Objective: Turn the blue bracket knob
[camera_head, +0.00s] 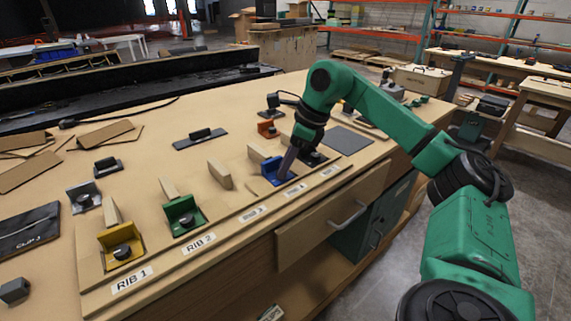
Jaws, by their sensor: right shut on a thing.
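The blue bracket (272,175) stands on the board at the front of the bench, at the rib place to the right of the middle, with a wooden rib piece (258,154) behind it. My right gripper (286,171) reaches down from the right onto the blue bracket. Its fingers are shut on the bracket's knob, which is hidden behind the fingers. How far the knob is turned cannot be seen. My left gripper is not in view.
A yellow bracket (121,246) and a green bracket (184,215) with dark knobs stand to the left along the board. A grey bracket (84,197) and an orange bracket (268,130) stand farther back. A black pouch (28,230) lies at the left.

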